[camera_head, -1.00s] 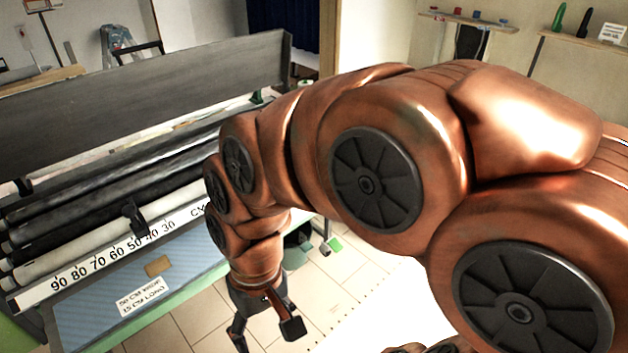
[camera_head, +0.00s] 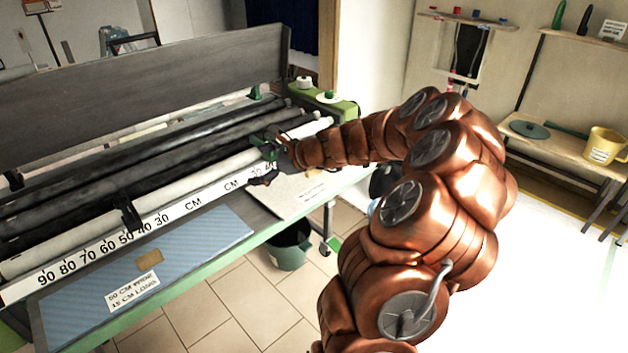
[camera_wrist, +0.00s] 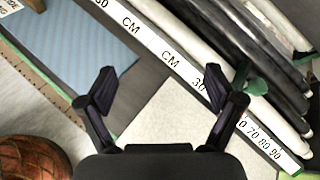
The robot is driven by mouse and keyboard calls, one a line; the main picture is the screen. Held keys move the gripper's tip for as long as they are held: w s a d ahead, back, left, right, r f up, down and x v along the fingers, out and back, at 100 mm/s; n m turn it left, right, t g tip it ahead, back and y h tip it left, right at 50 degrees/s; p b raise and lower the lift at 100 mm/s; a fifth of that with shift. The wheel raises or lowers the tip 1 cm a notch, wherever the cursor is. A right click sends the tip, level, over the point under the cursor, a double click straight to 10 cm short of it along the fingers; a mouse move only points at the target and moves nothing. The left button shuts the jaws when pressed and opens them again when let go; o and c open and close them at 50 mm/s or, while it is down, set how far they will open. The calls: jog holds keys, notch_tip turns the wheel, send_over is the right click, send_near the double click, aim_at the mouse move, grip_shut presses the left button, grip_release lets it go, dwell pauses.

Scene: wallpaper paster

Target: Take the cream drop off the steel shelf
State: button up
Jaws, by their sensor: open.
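A pale cream sheet, which looks like the cream drop (camera_head: 302,196), lies flat on the grey shelf (camera_head: 262,212) at the right end of the pasting machine. It also shows in the wrist view (camera_wrist: 172,108), below and between the fingers. My gripper (camera_head: 268,162) is over the machine's right end, close to the white ruler bar and the rollers. In the wrist view my gripper (camera_wrist: 163,85) is open and empty, its fingers spread wide. The right finger overlaps the ruler bar and a green part in the picture; I cannot tell whether they touch.
A blue sheet (camera_head: 190,245) with a label lies left of the cream one. The ruler bar (camera_head: 160,222) and dark rollers (camera_head: 130,185) run behind both. A dark green bucket (camera_head: 290,252) stands on the floor below.

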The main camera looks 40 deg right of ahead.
jog(key=s+d+f+m+t+h, duration=0.1)
jog(key=d+f+m, duration=0.15)
jog(key=d, duration=0.35)
jog(key=s+d+f+m+h, duration=0.1)
jog(key=d+f+m+h, duration=0.15)
jog(key=d, duration=0.35)
jog(key=m+h+b, duration=0.1)
jog(key=m+h, duration=0.1)
jog(key=m, duration=0.3)
send_over(331, 183)
notch_tip(331, 183, down, 4)
jog(key=shift+r+t, duration=0.1)
jog(key=shift+t, duration=0.3)
jog(key=shift+a+f+p+x, duration=0.15)
jog(key=shift+x, duration=1.75)
jog(key=shift+a+f+p+x, duration=0.15)
jog(key=shift+x, duration=1.75)
jog(key=shift+s, duration=0.1)
jog(key=c, duration=1.3)
jog(key=shift+c, duration=0.3)
